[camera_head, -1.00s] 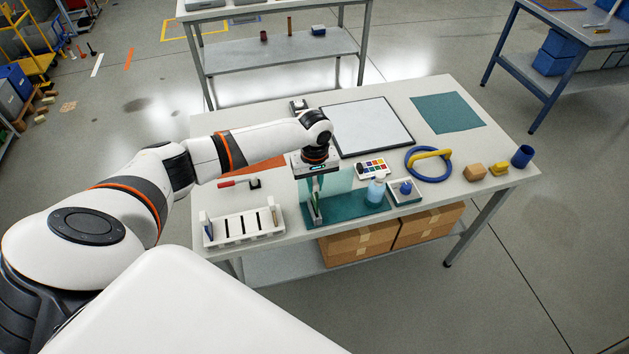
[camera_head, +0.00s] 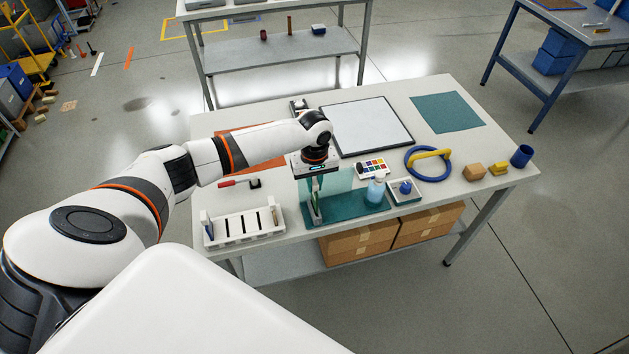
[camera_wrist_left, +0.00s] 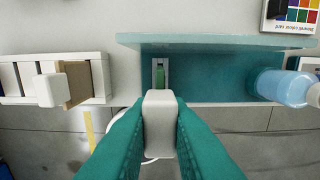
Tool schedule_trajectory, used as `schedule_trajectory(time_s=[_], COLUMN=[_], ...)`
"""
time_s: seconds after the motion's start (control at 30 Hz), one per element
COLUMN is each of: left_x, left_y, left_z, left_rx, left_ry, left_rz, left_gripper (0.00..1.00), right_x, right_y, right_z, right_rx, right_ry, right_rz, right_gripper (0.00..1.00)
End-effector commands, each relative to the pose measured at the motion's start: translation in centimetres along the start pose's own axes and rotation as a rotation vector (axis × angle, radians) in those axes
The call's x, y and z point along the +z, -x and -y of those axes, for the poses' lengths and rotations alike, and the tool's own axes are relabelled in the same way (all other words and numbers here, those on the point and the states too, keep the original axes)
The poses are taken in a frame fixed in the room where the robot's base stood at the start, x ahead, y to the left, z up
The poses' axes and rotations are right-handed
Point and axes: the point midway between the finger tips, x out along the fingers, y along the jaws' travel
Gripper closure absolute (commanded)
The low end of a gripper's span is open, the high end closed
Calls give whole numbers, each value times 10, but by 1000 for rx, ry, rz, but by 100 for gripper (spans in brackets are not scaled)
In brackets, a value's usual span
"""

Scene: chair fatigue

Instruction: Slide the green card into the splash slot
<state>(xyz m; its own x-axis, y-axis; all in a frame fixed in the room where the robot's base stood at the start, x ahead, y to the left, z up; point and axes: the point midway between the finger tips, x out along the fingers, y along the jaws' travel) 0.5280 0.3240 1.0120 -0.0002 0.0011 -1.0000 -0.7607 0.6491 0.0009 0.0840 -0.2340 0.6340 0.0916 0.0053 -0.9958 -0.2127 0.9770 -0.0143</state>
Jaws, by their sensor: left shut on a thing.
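My left gripper (camera_head: 317,184) points down over the left end of the teal splash base (camera_head: 350,210). Its teal fingers, seen large in the left wrist view (camera_wrist_left: 160,125), are shut on the white grip (camera_wrist_left: 160,110) of the green card. The green card (camera_wrist_left: 160,77) shows beyond the grip, lined up with the narrow grey-framed splash slot (camera_wrist_left: 160,62) on the base. In the head view the card looks upright, at the base's left end. The grip and fingers hide part of it, and I cannot tell how deep it sits. My right gripper is not in view.
A clear screen (camera_head: 345,179) rises behind the slot. A white slotted rack (camera_head: 243,228) stands to the left with a tan card (camera_wrist_left: 75,80). A blue bottle (camera_head: 375,190) stands on the base's right part. A colour chart (camera_head: 371,168) lies behind.

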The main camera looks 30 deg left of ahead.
Motion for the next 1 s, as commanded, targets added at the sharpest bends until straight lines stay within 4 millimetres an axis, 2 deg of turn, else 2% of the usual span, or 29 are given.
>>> schedule_trajectory(time_s=[1.0], left_x=[0], left_y=[-25], left_z=[0], left_rx=[0], left_ry=[1], left_rz=[0], left_gripper=[100], right_x=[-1], right_y=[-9], right_z=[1], right_rx=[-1], right_ry=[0], right_rz=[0], right_gripper=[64])
